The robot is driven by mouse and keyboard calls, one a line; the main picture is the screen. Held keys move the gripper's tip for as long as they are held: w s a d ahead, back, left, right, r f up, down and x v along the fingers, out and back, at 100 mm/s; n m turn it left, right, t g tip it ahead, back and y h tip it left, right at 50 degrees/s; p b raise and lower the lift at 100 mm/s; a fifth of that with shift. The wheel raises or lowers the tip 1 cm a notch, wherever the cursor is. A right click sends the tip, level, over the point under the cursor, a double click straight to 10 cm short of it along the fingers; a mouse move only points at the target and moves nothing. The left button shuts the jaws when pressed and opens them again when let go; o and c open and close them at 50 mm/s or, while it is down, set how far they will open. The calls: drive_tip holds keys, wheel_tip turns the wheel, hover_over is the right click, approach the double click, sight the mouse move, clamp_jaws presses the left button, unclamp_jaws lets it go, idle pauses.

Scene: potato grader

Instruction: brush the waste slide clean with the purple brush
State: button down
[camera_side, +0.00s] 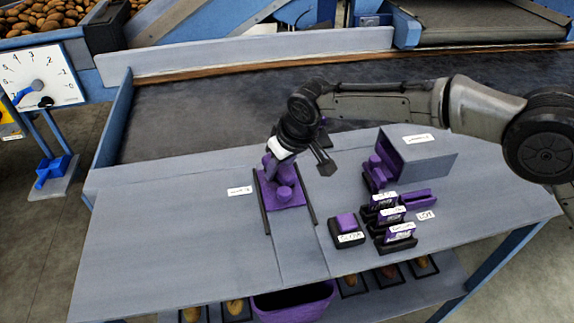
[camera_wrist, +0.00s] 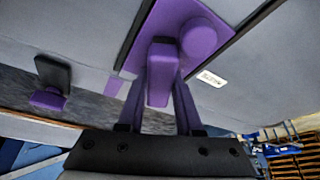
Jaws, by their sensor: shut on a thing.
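In the side view a purple plate (camera_side: 296,201) lies between two dark rails on the sloping table top, and a round purple knob (camera_side: 286,193) stands on it. My gripper (camera_side: 271,163) is low over the plate's upper part. In the wrist view my gripper (camera_wrist: 161,62) is shut on an upright purple handle (camera_wrist: 158,88), beside the round knob (camera_wrist: 200,38) on the purple plate (camera_wrist: 146,30). I cannot tell whether the handle belongs to the plate or to a brush. A plain grey strip (camera_side: 299,258), likely the slide, runs below the plate toward a purple bin (camera_side: 295,302).
To the right, a grey box (camera_side: 428,168) stands by a purple object (camera_side: 375,172). Several labelled black-and-purple blocks (camera_side: 397,237) and a single holder (camera_side: 346,232) are in front. A dark belt (camera_side: 200,125) lies behind. The table's left part is clear.

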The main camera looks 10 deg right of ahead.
sight(257, 174)
drive_tip(key=shift+a+f, duration=0.15)
drive_tip(key=shift+a, duration=1.7)
drive_tip(key=shift+w, duration=0.75)
drive_tip(key=shift+d+r, duration=0.2)
drive_tip(key=shift+d, duration=1.8)
drive_tip(key=shift+d+f, duration=0.2)
drive_tip(key=shift+d, duration=1.45)
drive_tip(key=shift+a+f, duration=0.1)
drive_tip(key=shift+a, duration=3.6)
drive_tip(key=shift+r, duration=0.3)
drive_tip(key=shift+r, duration=3)
